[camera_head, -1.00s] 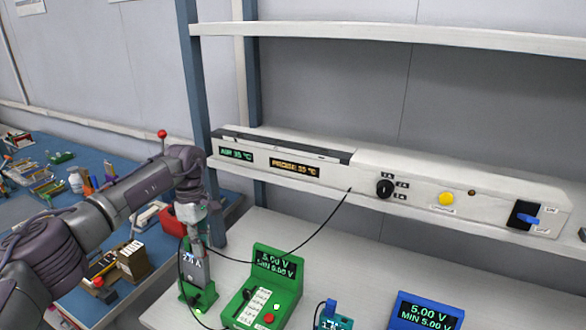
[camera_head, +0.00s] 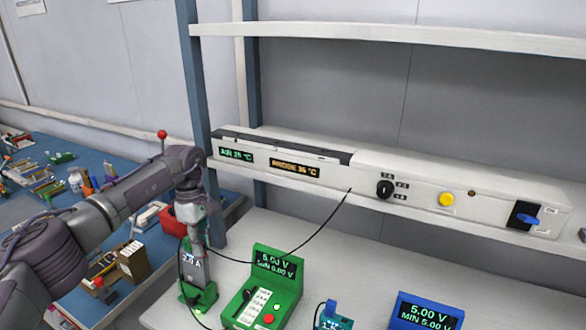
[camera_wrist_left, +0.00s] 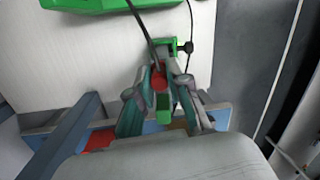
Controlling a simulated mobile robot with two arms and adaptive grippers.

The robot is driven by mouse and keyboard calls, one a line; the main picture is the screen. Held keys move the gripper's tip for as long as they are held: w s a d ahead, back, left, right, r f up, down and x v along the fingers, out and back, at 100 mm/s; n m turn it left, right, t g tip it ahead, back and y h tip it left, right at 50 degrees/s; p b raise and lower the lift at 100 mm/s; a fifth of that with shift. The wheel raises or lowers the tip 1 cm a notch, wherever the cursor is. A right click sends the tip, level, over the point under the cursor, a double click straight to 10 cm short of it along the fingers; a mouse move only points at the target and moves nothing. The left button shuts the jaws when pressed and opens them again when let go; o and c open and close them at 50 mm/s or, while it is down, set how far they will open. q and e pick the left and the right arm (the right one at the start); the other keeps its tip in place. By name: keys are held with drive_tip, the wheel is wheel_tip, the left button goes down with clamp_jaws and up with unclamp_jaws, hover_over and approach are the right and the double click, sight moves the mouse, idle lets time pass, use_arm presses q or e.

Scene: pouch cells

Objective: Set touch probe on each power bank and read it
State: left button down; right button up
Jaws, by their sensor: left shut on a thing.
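I cannot tell whether the probe tip touches the block. The amber probe readout (camera_head: 294,169) on the white rail shows about 36 °C. My right gripper is not in view.
A green meter (camera_head: 275,268) reading 5.00 V stands right of the gripper. A teal device (camera_head: 333,318) and a blue meter (camera_head: 425,312) stand further right. The probe's black cable (camera_head: 320,228) arcs over the bench from the white rail (camera_head: 450,178). A blue table with tools is at left.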

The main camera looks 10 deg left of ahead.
use_arm(q)
drive_tip(key=shift+w+d+r+p, duration=0.1)
drive_tip(key=shift+w+r+p, duration=0.1)
drive_tip(key=shift+r+p, duration=1.05)
drive_tip(key=shift+w+d+r+p, duration=0.15)
drive_tip(key=shift+r+p, duration=0.45)
drive_tip(key=shift+r, duration=1.2)
drive_tip(key=shift+a, duration=0.1)
drive_tip(key=shift+f, duration=0.1)
